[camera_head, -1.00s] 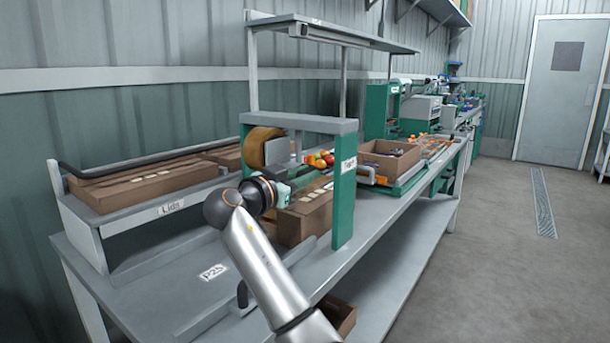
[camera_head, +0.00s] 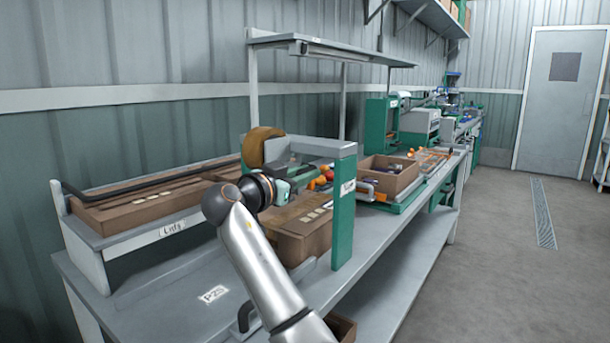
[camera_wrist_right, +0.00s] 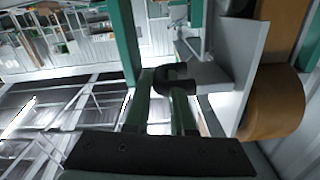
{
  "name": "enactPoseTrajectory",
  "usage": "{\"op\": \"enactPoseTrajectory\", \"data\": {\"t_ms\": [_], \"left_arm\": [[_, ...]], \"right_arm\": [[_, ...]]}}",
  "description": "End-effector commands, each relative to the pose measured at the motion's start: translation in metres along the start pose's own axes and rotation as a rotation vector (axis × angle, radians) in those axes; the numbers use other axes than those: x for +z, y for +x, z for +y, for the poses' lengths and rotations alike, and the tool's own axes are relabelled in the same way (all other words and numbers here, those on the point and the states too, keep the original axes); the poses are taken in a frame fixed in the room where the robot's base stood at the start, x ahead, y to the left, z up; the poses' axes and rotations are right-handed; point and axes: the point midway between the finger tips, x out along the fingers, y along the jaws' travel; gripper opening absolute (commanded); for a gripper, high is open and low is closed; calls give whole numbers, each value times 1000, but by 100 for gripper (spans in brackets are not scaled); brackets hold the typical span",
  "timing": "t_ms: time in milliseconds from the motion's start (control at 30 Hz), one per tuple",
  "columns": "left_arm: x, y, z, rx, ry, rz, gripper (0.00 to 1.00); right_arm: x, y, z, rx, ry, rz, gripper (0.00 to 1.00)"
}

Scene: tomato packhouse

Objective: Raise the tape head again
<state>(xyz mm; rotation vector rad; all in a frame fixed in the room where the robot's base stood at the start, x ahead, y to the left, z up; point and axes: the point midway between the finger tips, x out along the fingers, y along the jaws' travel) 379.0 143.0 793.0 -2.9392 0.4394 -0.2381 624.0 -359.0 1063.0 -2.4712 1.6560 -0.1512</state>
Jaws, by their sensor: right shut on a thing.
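The tape head carries a brown tape roll (camera_head: 262,146) and a grey plate. It sits at the green gantry, with the roll rising above the left end of the grey crossbar (camera_head: 325,147). My right gripper (camera_head: 284,190) is in front of the tape head. In the right wrist view its jaws (camera_wrist_right: 172,100) are shut around a dark round handle (camera_wrist_right: 175,78), beside the grey plate (camera_wrist_right: 200,72) and the tape roll (camera_wrist_right: 272,102). A closed carton (camera_head: 300,232) lies below, under the gantry. My left gripper is out of view.
A rack labelled "Lids" (camera_head: 172,229) holds flat cartons at the left. The gantry's green post (camera_head: 343,215) stands right of my gripper. An open carton (camera_head: 388,165) is further along the bench. The bench top near the P25 label (camera_head: 214,294) is clear.

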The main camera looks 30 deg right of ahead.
Motion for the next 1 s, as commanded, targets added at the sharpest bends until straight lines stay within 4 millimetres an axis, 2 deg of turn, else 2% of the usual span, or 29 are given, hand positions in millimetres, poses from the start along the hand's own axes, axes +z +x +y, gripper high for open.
{"op": "enactPoseTrajectory", "data": {"t_ms": [33, 167, 200, 433, 767, 867, 1000], "left_arm": [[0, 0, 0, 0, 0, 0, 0], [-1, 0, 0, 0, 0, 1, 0], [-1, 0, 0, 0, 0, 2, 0], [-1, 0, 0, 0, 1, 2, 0], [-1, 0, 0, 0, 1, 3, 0], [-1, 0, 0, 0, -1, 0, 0], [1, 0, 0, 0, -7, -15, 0]], "right_arm": [[-7, 0, -1, -6, 7, 10, 0], [-8, 0, -1, -7, 9, 13, 0], [-8, 0, -2, -8, 9, 13, 25], [-6, 0, -1, -5, 7, 10, 50], [-4, -4, -1, -5, 5, 7, 52], [-3, -15, -1, -5, 5, 6, 52], [-4, -43, -2, -8, 6, 5, 52]]}}
